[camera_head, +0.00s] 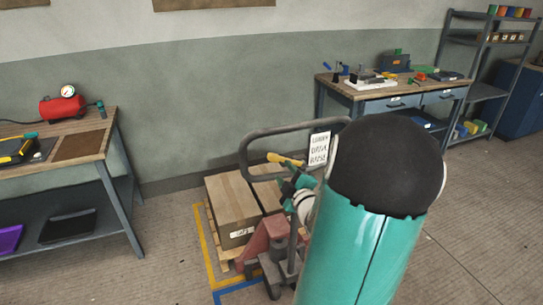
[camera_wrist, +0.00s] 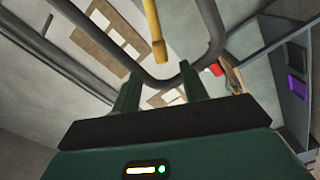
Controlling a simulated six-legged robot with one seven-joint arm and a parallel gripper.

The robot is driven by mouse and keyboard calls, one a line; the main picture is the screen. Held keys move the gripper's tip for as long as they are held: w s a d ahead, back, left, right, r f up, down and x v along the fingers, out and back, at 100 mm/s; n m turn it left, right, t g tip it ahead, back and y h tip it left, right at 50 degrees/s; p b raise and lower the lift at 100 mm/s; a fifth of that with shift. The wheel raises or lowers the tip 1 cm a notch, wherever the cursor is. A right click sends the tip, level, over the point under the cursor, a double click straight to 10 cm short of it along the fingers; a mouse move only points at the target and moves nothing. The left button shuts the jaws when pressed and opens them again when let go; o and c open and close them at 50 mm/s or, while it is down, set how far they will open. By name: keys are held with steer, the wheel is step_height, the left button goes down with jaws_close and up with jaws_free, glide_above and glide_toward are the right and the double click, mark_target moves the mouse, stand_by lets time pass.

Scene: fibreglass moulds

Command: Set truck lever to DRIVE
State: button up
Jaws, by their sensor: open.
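The truck lever (camera_head: 285,159) is a yellow bar inside the grey loop handle (camera_head: 262,134) of the pallet truck (camera_head: 268,243). A white label (camera_head: 319,148) with three lines of text hangs at the handle's right side; its words are too small to read surely. In the wrist view the lever (camera_wrist: 154,28) comes down from the top edge, with its end just beyond and between my fingertips. My gripper (camera_wrist: 161,76) is open, with nothing between its fingers. In the head view my gripper (camera_head: 286,182) is just below the lever, partly hidden by my arm.
The truck stands by a pallet with cardboard boxes (camera_head: 233,207), inside yellow and blue floor lines. A workbench (camera_head: 88,128) with a red compressor (camera_head: 62,106) is at left. Another workbench (camera_head: 352,91) and a shelf rack (camera_head: 484,90) are at back right. Floor at right is clear.

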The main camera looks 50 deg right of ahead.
mark_target(275, 160)
steer(key=x, duration=1.1)
steer(key=shift+w, duration=0.1)
jaws_close()
